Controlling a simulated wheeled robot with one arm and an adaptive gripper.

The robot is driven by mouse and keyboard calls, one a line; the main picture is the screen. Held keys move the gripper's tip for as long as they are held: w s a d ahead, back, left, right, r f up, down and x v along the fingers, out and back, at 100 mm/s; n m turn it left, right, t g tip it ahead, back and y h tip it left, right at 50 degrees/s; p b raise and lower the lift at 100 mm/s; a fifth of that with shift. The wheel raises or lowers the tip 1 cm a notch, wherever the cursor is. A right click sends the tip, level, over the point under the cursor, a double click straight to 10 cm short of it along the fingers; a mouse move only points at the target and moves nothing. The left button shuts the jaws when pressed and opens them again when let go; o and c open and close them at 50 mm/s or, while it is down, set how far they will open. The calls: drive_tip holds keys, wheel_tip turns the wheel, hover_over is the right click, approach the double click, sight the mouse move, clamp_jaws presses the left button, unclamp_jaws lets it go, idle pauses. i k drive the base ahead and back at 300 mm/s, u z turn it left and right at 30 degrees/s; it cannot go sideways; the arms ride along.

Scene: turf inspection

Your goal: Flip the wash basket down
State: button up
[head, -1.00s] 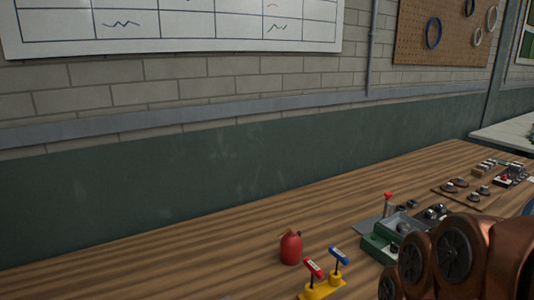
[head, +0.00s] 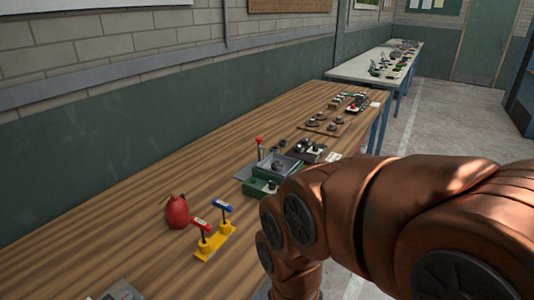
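I cannot single out the wash basket with certainty at this distance. A green box with a grey tray-like top (head: 278,166) stands near the right edge of the wooden workbench, and it may be the basket's unit. A lever with a red knob (head: 259,141) stands upright at its far left corner. A smaller green box (head: 262,187) sits in front of it, partly hidden by my copper-coloured arm. My gripper is not in view; only arm links show at the lower right.
On the bench (head: 120,225) stand a red canister (head: 177,212) and a yellow base with red and blue T-handles (head: 215,242). Dark knobs on a board (head: 322,125) lie farther back. A second table (head: 375,65) stands beyond. Floor is clear right of the bench.

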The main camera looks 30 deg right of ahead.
sight(290, 164)
drive_tip(key=k, duration=0.5)
drive_tip(key=z, duration=1.15)
drive_tip(key=i, duration=1.1)
drive_tip(key=u, duration=1.7)
